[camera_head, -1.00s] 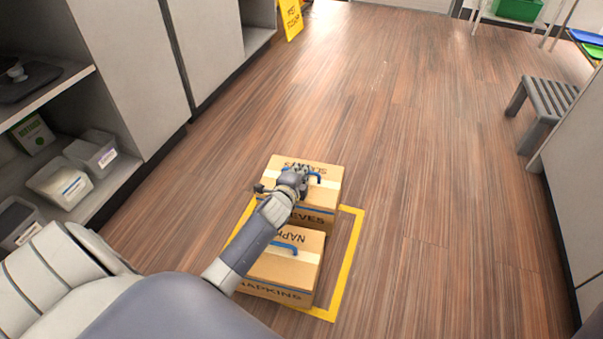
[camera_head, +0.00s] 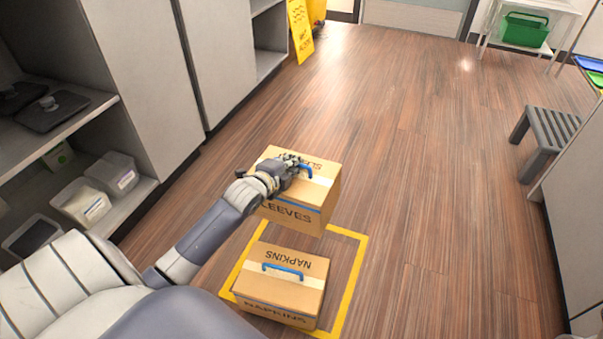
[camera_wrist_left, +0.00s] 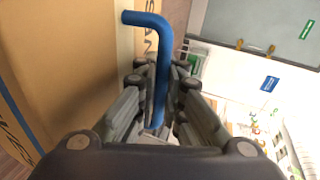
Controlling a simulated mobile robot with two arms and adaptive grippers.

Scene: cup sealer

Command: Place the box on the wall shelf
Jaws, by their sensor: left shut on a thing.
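The cardboard box marked sleeves (camera_head: 300,205) hangs from my left gripper (camera_head: 296,166) in the head view. It appears raised above the floor. My left gripper is shut on its blue handle, which also shows between the fingers in the left wrist view (camera_wrist_left: 160,70). The box side (camera_wrist_left: 60,60) fills the left of that view. A second cardboard box, marked napkins (camera_head: 285,287), stands on the floor inside a yellow taped square (camera_head: 350,270). I cannot make out a wall shelf with certainty. My right gripper is not in view.
Open cabinet shelves (camera_head: 75,125) with tubs stand at the left. A grey step stool (camera_head: 545,130) stands at the right. A yellow floor sign (camera_head: 300,32) and a white rack (camera_head: 510,45) with a green bin are at the back. The middle floor is clear.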

